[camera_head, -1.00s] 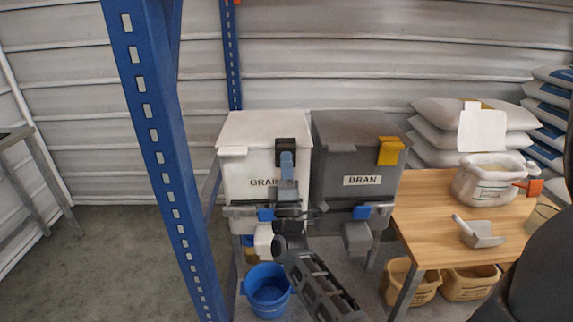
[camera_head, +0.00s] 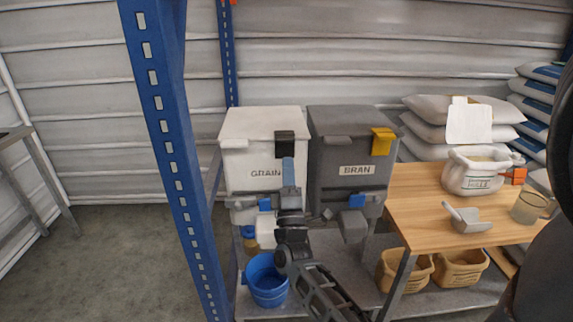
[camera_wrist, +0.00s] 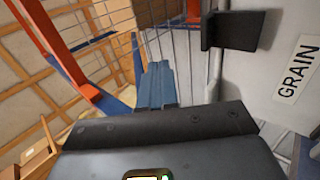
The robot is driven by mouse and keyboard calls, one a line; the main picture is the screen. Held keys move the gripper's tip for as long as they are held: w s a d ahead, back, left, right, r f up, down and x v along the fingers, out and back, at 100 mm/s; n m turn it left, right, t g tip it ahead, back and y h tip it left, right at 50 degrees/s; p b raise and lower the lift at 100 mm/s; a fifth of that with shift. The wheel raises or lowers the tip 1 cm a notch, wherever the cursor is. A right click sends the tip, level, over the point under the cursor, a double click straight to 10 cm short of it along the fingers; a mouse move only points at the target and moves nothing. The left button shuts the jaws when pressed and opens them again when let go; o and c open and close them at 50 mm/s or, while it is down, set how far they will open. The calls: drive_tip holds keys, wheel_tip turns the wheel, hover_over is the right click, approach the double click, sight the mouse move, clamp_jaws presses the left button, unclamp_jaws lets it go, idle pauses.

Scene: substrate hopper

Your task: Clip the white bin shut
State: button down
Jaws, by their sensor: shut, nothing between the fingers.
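The white bin (camera_head: 240,165), labelled GRAIN, stands on the rack beside the dark BRAN bin. Its lid (camera_head: 258,122) looks down on the body. A black clip (camera_head: 284,143) hangs at the right of its front, near the lid edge; whether it is latched I cannot tell. The clip also shows in the wrist view (camera_wrist: 238,30) as a dark block jutting from the white wall. My gripper (camera_head: 288,165) is shut and empty, its blue fingers pointing up just below the clip. In the wrist view the fingers (camera_wrist: 157,84) are together, below and left of the clip.
The grey BRAN bin (camera_head: 350,160) with a yellow clip (camera_head: 382,141) is close on the right. A blue rack post (camera_head: 165,150) stands left. A blue bucket (camera_head: 267,283) sits below. A wooden table (camera_head: 415,215) at right holds a scoop (camera_head: 467,220), a sack and a jug.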

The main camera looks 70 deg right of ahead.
drive_tip(key=s+a, duration=0.2)
drive_tip(key=a, duration=0.3)
drive_tip(key=shift+s+a, duration=0.2)
drive_tip(key=shift+a, duration=0.05)
drive_tip(key=shift+a, duration=0.1)
idle(0.3)
drive_tip(key=s+a+f+n+t+y, duration=0.1)
drive_tip(key=s+a+f+t+y, duration=0.1)
drive_tip(key=a+t+y, duration=0.6)
drive_tip(key=s+a+f+t+y, duration=0.1)
drive_tip(key=s+a+f+y, duration=0.15)
drive_tip(key=a+y, duration=0.6)
drive_tip(key=s+a+r+m+g+y, duration=0.1)
drive_tip(key=s+a+m+g+y, duration=0.3)
drive_tip(key=s+a+y, duration=0.3)
drive_tip(key=s+a+m, duration=0.1)
drive_tip(key=s+a, duration=0.4)
drive_tip(key=a, duration=0.4)
drive_tip(key=shift+s+a+r+m+y, duration=0.15)
drive_tip(key=shift+s+r+m+y, duration=0.1)
drive_tip(key=shift+s+m+y, duration=0.1)
